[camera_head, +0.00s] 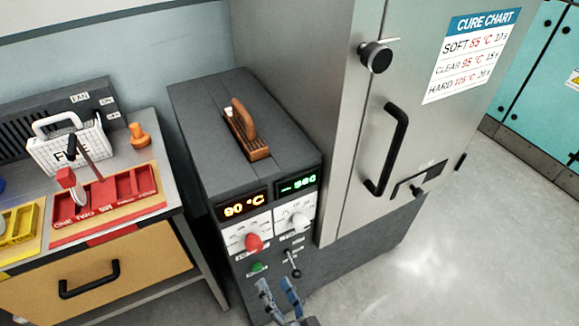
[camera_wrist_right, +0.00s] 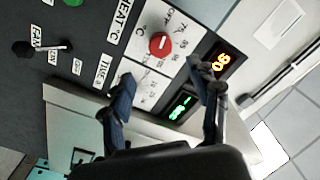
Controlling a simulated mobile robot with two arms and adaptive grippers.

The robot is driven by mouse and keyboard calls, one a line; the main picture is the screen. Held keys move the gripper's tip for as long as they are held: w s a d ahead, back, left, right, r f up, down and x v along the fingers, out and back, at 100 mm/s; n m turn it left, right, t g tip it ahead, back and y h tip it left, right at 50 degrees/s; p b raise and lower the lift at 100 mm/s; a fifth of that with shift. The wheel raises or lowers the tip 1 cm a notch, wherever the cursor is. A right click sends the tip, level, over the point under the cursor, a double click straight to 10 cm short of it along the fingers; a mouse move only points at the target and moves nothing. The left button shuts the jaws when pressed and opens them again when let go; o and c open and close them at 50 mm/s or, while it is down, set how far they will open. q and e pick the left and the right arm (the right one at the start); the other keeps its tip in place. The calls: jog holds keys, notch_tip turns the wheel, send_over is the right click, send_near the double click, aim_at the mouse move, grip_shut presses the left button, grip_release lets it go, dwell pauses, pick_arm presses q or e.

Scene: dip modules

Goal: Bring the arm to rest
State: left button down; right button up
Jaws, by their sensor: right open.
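My right gripper (camera_head: 278,288) is low in front of the dark control unit (camera_head: 190,115), below its knobs. Its two blue-grey fingers are apart, with nothing between them. In the right wrist view the open gripper (camera_wrist_right: 163,82) faces the unit's front panel, with the red knob (camera_wrist_right: 160,44) beyond the fingers. Whether a finger touches the panel cannot be told. My left gripper is in neither view.
The panel has an orange "90 °C" display (camera_head: 241,206), a green display (camera_head: 297,184), a white knob (camera_head: 299,220) and a lever (camera_head: 293,264). A grey cabinet (camera_head: 345,150) stands right. A workbench with a red tray (camera_head: 110,228) stands left. Open floor (camera_head: 480,240) lies right.

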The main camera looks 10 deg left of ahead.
jog(key=s+d+f+n+g+h, duration=0.15)
jog(key=d+f, duration=0.35)
jog(key=f, duration=0.5)
jog(key=s+d+f+n+g+h, duration=0.1)
jog(key=s+d+f+g+h, duration=0.15)
jog(key=d+f, duration=0.45)
jog(key=s+d+f+n+g+h, duration=0.1)
jog(key=s+d+f+g+h, duration=0.15)
jog(key=f, duration=0.95)
jog(key=s+d+f+g+h, duration=0.1)
jog(key=s+d+f+g, duration=0.1)
jog(key=s+d+f, duration=0.2)
jog(key=s+d+f+g+h, duration=0.1)
jog(key=s+d+f+g, duration=0.2)
jog(key=s+d, duration=0.3)
jog(key=s+d+f+g+h, duration=0.1)
jog(key=s+d+f, duration=0.4)
jog(key=s, duration=0.5)
jog(key=shift+s+d+f+n+g, duration=0.25)
jog(key=shift+s+f+n+g, duration=0.2)
jog(key=shift+g, duration=0.3)
jog(key=shift+h, duration=0.25)
